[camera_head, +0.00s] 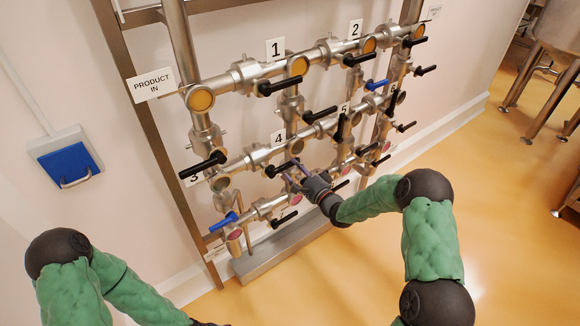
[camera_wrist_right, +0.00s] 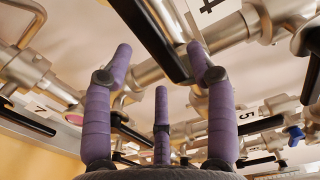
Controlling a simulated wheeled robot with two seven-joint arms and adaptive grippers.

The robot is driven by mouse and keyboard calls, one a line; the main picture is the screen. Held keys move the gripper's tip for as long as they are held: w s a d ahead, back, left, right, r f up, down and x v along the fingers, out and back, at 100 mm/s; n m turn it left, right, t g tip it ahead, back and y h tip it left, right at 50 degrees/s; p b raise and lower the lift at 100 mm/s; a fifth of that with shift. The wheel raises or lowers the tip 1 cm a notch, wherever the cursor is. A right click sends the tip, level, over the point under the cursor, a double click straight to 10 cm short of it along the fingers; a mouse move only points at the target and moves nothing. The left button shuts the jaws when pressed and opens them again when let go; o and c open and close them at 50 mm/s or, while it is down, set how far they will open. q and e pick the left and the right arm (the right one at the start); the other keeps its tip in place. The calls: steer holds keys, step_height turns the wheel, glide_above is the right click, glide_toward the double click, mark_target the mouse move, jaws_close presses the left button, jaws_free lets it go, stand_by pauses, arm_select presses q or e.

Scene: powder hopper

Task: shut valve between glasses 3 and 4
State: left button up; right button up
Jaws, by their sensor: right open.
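Sight glass 3 (camera_head: 219,183) is near the "3" label, and sight glass 4 (camera_head: 296,146) is right of the "4" label. The valve between them has a black lever (camera_head: 279,170), which looks roughly in line with its pipe in the head view. In the right wrist view the black lever (camera_wrist_right: 150,38) crosses in front of the steel pipe, close ahead of the fingers. My right gripper (camera_head: 294,174) is open, its purple fingers (camera_wrist_right: 160,58) spread just beside and below the lever; I cannot tell whether they touch. My left arm shows at lower left, its gripper out of frame.
The rack carries several other black levers, such as one by glass 1 (camera_head: 280,86) and one above glass 3 (camera_head: 203,165). Blue levers are at lower left (camera_head: 230,219) and upper right (camera_head: 377,85). The orange floor (camera_head: 480,190) in front is clear.

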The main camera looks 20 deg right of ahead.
mark_target(291, 165)
steer(key=shift+x, duration=1.8)
jaws_close()
